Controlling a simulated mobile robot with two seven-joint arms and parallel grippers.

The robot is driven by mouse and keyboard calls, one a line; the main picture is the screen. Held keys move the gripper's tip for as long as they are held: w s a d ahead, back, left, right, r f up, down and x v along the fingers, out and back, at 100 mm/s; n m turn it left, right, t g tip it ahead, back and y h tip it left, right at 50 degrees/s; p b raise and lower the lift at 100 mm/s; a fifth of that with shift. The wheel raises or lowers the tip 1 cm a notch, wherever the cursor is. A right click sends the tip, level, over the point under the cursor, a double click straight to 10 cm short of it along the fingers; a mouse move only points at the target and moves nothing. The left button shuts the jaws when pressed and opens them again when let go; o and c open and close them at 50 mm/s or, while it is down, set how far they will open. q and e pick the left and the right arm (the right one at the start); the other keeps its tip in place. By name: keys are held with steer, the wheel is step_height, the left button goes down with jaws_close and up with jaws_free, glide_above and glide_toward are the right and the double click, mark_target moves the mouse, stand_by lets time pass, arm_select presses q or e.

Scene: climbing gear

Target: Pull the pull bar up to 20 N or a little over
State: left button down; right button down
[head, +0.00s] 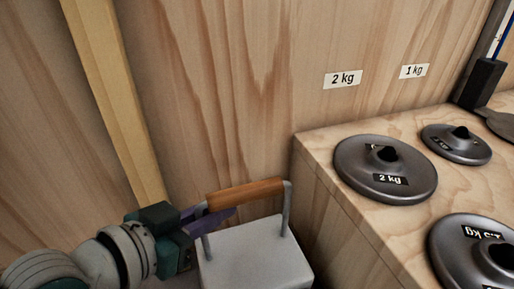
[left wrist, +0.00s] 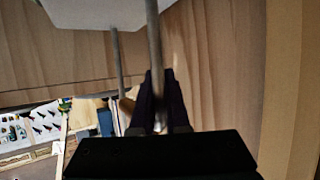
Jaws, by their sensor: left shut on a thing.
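The pull bar (head: 250,195) is a round wooden grip held between two grey metal uprights that rise from a pale grey block (head: 255,258). My left gripper (head: 212,217) comes in from the left, its purple fingers at the left end of the bar by the left upright. In the left wrist view my left gripper (left wrist: 158,98) is shut around a grey metal rod (left wrist: 153,45), one of the uprights. The grey block shows at the top of that view. I see no force reading. My right gripper is not in view.
A wooden ledge (head: 320,190) stands close to the right of the block. It carries grey disc weights (head: 372,184), (head: 457,138), (head: 480,245). Wall labels read 2 kg (head: 342,79) and 1 kg (head: 414,71). A pale wooden post (head: 115,95) stands behind my left gripper.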

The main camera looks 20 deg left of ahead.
arm_select(q)
steer(key=shift+w+r, duration=0.15)
steer(key=shift+r, duration=0.05)
steer(key=shift+f+b, duration=1.9)
steer(key=shift+f, duration=0.25)
steer(key=c, duration=0.8)
jaws_free()
steer(key=shift+f, duration=0.1)
steer(key=shift+c, duration=0.2)
steer(key=shift+s, duration=0.2)
